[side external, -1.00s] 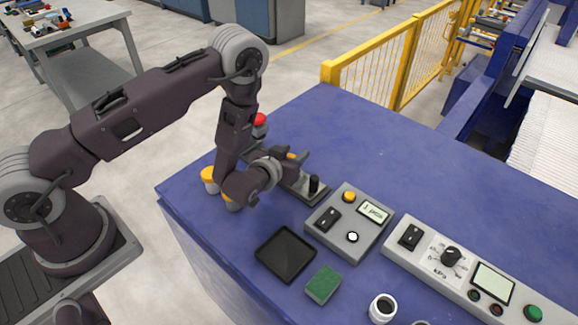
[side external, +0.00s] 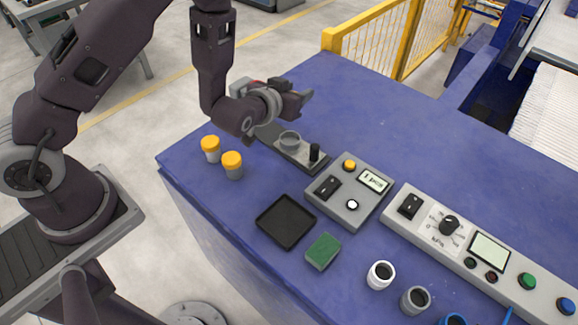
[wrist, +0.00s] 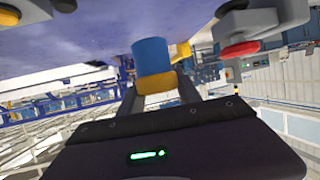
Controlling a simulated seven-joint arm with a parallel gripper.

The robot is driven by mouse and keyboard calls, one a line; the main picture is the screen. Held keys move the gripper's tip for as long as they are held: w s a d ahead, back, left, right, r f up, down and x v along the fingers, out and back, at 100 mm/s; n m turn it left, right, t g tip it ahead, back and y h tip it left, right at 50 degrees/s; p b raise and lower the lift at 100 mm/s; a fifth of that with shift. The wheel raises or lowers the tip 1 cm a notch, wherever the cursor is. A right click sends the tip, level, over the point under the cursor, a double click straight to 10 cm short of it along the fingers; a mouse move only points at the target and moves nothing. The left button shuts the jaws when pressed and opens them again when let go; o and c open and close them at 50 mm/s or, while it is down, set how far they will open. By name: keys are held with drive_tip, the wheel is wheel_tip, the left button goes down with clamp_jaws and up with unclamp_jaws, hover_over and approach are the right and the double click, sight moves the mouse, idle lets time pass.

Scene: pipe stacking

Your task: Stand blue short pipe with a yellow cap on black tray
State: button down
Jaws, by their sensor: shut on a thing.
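My gripper (side external: 295,98) is above the far side of the blue table in the side view, lying roughly level. In the wrist view my gripper (wrist: 158,98) is shut on a short blue pipe (wrist: 152,56) with a yellow cap (wrist: 157,83). The fingers close at the cap's level, and the blue end points towards the table. In the side view this pipe is hidden behind my gripper. The black tray (side external: 286,222) lies empty near the table's front edge, in front of my gripper and apart from it.
A grey fixture with a round holder (side external: 290,140) and black post stands below my gripper. White (side external: 211,155) and grey (side external: 233,172) yellow-capped pipes stand left. A button box (side external: 345,195), green block (side external: 323,251) and uncapped pipes (side external: 380,275) lie right of the tray.

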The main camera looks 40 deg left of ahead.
drive_tip(key=d+m+h, duration=0.1)
drive_tip(key=d+h, duration=0.1)
drive_tip(key=s+d+f+m+h, duration=0.1)
drive_tip(key=d+m+h, duration=0.1)
drive_tip(key=d, duration=0.1)
drive_tip(key=d+f+m+h, duration=0.1)
drive_tip(key=d+m, duration=0.1)
drive_tip(key=shift+s+d+h, duration=0.35)
drive_tip(key=shift+s+h, duration=0.05)
drive_tip(key=s+d+m+g+h, duration=0.2)
drive_tip(key=s+d+m+h, duration=0.3)
drive_tip(key=d, duration=0.1)
drive_tip(key=m+g+h, duration=0.5)
drive_tip(key=m+g, duration=0.2)
drive_tip(key=m, duration=0.1)
hover_over(296, 226)
wheel_tip(296, 226, down, 8)
drive_tip(key=shift+r, duration=0.1)
drive_tip(key=shift+f, duration=0.45)
drive_tip(key=shift+f, duration=0.15)
drive_tip(key=c, duration=0.8)
unclamp_jaws()
drive_tip(key=shift+c, duration=0.2)
